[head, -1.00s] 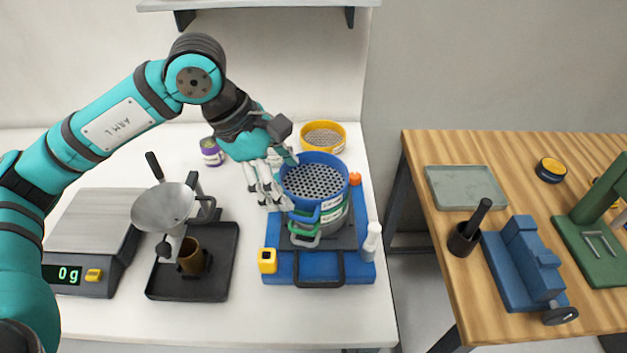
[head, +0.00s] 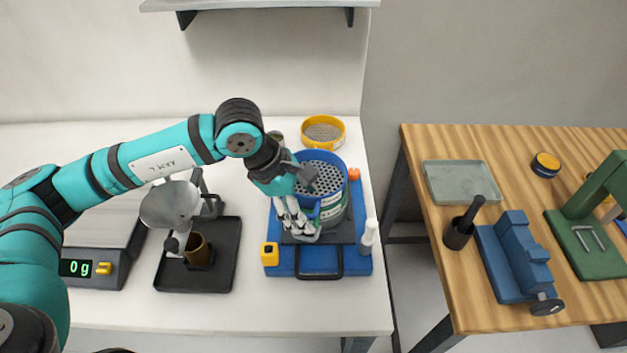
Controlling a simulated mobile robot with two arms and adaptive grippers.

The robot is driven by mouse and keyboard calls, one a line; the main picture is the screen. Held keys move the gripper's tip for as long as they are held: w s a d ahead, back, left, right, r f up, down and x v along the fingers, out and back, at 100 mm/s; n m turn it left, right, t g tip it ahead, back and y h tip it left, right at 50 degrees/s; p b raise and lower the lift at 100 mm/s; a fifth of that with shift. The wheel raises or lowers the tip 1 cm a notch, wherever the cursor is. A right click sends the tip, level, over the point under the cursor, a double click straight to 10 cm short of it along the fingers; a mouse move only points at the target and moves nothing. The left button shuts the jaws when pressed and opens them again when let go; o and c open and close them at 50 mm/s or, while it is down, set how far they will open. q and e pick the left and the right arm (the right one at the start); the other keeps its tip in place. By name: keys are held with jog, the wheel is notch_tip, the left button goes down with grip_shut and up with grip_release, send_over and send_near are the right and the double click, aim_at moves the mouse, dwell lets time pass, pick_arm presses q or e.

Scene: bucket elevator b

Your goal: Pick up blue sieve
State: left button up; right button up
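The blue sieve (head: 333,166) is the top ring of a stack on the blue shaker base (head: 351,265), with a perforated grey plate inside. My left gripper (head: 304,230) is at the front left of the stack, fingers pointing down by the sieve handles. It covers the handles, and I cannot tell whether the fingers are closed on one. My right gripper is not in view.
A yellow sieve (head: 323,131) stands behind the stack. A white bottle (head: 368,238) is close on the right. A funnel stand with a black tray (head: 226,262) and a scale (head: 112,238) are on the left. A wooden table (head: 420,160) stands right, across a gap.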

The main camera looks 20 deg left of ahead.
pick_arm(q)
jog(key=c, duration=1.4)
grip_shut()
jog(key=shift+r, duration=0.2)
